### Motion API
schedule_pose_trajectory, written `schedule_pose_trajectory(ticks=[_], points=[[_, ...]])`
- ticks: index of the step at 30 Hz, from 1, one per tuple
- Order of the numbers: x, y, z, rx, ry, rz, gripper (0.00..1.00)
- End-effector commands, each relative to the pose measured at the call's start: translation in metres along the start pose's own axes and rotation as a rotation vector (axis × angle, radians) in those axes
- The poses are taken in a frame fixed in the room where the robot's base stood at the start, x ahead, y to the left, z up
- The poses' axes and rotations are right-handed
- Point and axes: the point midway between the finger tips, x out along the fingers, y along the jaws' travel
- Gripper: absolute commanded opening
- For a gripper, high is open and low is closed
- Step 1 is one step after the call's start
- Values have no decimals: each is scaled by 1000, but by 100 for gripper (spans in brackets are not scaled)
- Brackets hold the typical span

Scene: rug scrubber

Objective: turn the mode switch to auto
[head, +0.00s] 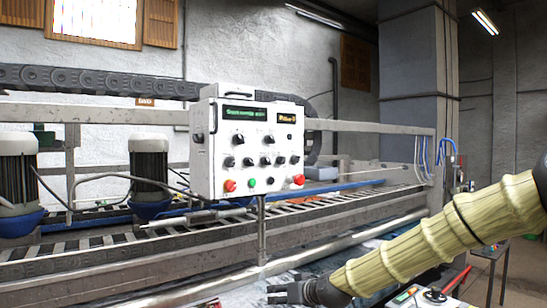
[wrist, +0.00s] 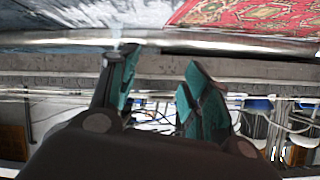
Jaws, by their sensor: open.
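A white control box (head: 250,145) stands on a post at the middle of the head view, its front facing me. It has a green-lit display (head: 245,114), several black rotary knobs, and red and green buttons along the bottom. Labels are too small to read, so I cannot tell which knob is the mode switch. My gripper (head: 276,293) is at the bottom of the head view, below the box and apart from it. In the wrist view my gripper (wrist: 158,92) has its teal-padded fingers apart with nothing between them. The control box is not recognisable there.
A metal rail (head: 190,287) of the scrubbing machine runs along the front. A patterned red rug (wrist: 245,22) shows in the wrist view. A second small control box (head: 432,298) is at the lower right, beside my arm. The space before the white box looks clear.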

Motion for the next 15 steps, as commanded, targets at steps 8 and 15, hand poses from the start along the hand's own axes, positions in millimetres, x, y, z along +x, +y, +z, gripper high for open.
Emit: schedule_pose_trajectory(ticks=[8,15], points=[[-102,-32,-242,-143,289,-52,48],[-192,-54,-358,-228,445,-71,48]])
